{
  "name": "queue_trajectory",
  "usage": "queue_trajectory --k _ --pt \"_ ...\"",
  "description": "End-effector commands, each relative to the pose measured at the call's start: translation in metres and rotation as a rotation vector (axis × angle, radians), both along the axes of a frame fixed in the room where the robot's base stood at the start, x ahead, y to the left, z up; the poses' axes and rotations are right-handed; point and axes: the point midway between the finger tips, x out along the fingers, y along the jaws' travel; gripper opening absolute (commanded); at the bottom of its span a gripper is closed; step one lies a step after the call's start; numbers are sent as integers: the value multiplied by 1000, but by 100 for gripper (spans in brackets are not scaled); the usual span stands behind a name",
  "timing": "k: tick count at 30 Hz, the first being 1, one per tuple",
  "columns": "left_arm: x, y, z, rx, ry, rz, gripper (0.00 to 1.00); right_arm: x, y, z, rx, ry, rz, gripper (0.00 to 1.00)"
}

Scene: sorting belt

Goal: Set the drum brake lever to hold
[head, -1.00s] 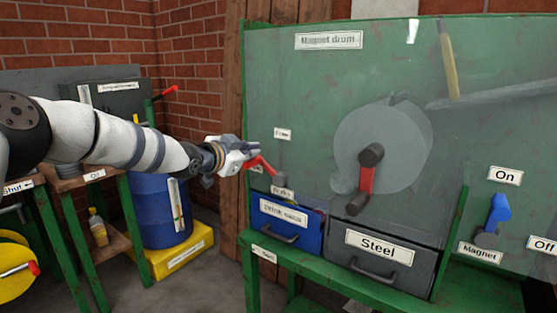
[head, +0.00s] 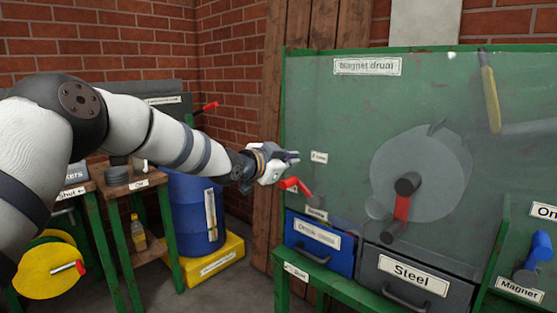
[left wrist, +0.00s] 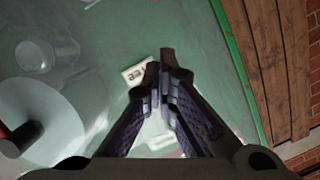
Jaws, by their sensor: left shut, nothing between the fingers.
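The drum brake lever (head: 296,184) is a red handle on the front of the green magnet drum panel (head: 345,110). It points left and slightly up from its grey pivot. A small "Free" label (head: 319,157) is above it, and another small label below is too small to read surely. My left gripper (head: 294,157) is shut and empty, just above the red handle and apart from it as far as I can see. In the left wrist view the closed fingers (left wrist: 165,65) cover part of the "Free" label (left wrist: 140,72); the lever is not visible there. My right gripper is not in view.
The drum disc (head: 445,165) with its red crank (head: 401,208) is to the right. A blue drawer (head: 318,242) and a grey "Steel" drawer (head: 405,272) are below. A blue magnet lever (head: 531,258) is far right. A blue barrel (head: 196,210) stands left.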

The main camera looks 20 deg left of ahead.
Motion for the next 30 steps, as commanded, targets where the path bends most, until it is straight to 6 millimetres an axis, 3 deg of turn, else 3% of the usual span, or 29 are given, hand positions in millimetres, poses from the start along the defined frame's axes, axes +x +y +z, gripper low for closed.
queue_trajectory --k 1,6,11,28,30 --pt "-15 4 17 -1 -13 2 0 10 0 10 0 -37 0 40" --pt "-51 13 21 -2 -10 2 0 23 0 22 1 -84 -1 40" --pt "-71 19 19 -1 -3 2 0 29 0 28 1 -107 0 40" --pt "-77 20 13 -1 6 1 0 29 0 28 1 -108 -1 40" --pt "-80 16 0 -11 35 2 0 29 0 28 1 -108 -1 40"
